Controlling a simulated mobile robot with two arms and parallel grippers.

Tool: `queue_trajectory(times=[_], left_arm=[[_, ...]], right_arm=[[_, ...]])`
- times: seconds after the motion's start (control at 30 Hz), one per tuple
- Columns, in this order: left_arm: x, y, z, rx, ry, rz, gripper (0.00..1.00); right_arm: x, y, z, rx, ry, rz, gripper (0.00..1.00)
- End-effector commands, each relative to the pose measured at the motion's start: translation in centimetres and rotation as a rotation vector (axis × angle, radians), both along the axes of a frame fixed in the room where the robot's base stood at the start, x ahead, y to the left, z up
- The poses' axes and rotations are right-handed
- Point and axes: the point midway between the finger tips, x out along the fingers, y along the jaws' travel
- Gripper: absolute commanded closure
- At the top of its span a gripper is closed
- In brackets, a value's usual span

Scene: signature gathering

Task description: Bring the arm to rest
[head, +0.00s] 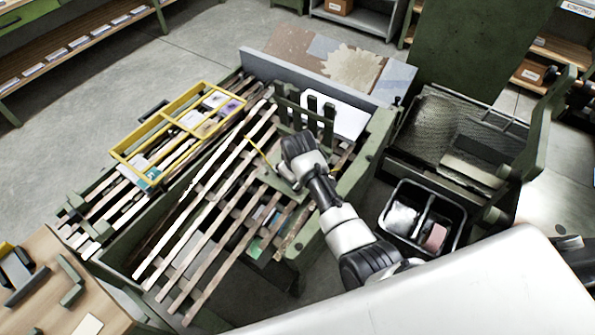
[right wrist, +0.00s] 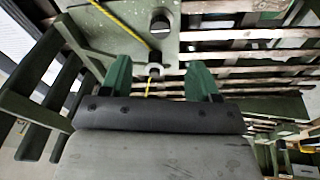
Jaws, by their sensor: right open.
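My right arm reaches in from the lower right in the head view. Its gripper (head: 290,178) is over the slatted wooden rack (head: 212,222), close to a green upright bracket with several prongs (head: 312,115). In the right wrist view, the two green fingers of the gripper (right wrist: 159,68) stand apart. Nothing is visibly gripped. My left gripper is not in view.
A yellow-framed tray (head: 118,155) lies on the rack's left. A black divided bin (head: 462,222) stands to the right, below a mesh-lined green tray (head: 425,115). A wooden bench (head: 60,300) is at the lower left. Grey floor (head: 210,50) is open at the upper left.

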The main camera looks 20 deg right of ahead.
Motion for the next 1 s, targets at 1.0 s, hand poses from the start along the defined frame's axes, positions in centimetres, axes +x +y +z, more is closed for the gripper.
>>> queue_trajectory(times=[1.0], left_arm=[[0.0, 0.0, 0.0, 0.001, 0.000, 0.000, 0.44]], right_arm=[[-13.8, -3.8, 0.4, 0.049, -0.031, -0.178, 0.39]])
